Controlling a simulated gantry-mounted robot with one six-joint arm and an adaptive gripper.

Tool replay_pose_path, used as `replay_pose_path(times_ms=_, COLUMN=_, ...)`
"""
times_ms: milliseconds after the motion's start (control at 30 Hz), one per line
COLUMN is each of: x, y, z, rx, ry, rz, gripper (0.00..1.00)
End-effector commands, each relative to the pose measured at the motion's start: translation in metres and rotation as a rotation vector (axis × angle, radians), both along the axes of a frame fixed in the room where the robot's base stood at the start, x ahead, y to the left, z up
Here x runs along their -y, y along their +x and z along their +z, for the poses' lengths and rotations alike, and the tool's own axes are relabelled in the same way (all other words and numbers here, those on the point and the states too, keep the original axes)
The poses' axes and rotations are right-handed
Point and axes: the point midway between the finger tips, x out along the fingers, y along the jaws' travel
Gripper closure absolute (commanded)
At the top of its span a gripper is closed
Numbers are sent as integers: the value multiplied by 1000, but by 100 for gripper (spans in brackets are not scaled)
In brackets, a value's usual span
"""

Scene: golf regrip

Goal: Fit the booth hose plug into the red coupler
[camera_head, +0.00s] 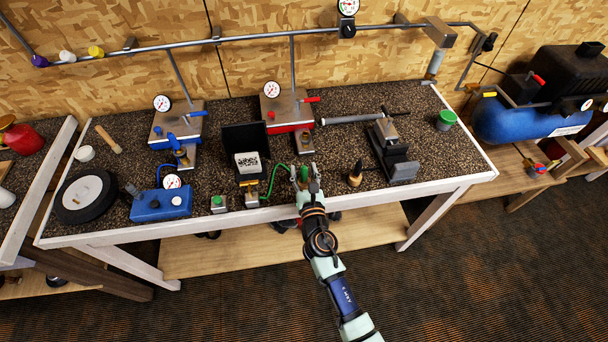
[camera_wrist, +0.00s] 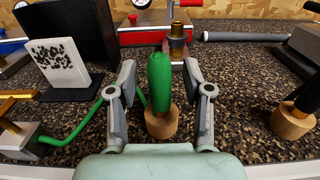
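The booth hose plug has a green grip (camera_wrist: 160,80) and stands upright in a round wooden holder (camera_wrist: 162,124) near the bench's front edge. A green hose (camera_wrist: 85,128) runs to it from the left. My gripper (camera_wrist: 158,78) has one finger on each side of the green grip, with gaps visible on both sides. In the head view my gripper (camera_head: 306,172) is at the bench's front edge. The red coupler station (camera_head: 289,113) is behind it, with a red plate and a metal-and-brass fitting (camera_wrist: 178,42) just beyond the plug. The plug's lower end is hidden in the holder.
A black panel with a speckled white block (camera_head: 247,163) stands left of the plug. A second wooden holder (camera_wrist: 291,120) with a dark-and-brass piece is to the right, before a black vise (camera_head: 392,150). The blue station (camera_head: 177,125) is farther left. Speckled bench surface lies between.

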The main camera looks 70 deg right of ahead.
Motion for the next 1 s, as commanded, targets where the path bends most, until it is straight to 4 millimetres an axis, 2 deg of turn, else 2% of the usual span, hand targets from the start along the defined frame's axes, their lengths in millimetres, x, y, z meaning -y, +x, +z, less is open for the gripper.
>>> replay_pose_path(times_ms=33, x=0, y=0, z=0, rx=0, ry=0, rz=0, gripper=61)
replay_pose_path(times_ms=267, x=0, y=0, z=0, rx=0, ry=0, rz=0, gripper=99)
replay_pose_path(times_ms=567, x=0, y=0, z=1, rx=1, ry=-1, rz=0, gripper=100)
replay_pose_path(times_ms=733, x=0, y=0, z=13, rx=0, ry=-1, rz=0, gripper=100)
replay_pose_path(times_ms=867, x=0, y=0, z=38, rx=2, ry=-1, rz=0, gripper=100)
replay_pose_path(times_ms=1000, x=0, y=0, z=82, rx=3, ry=-1, rz=0, gripper=100)
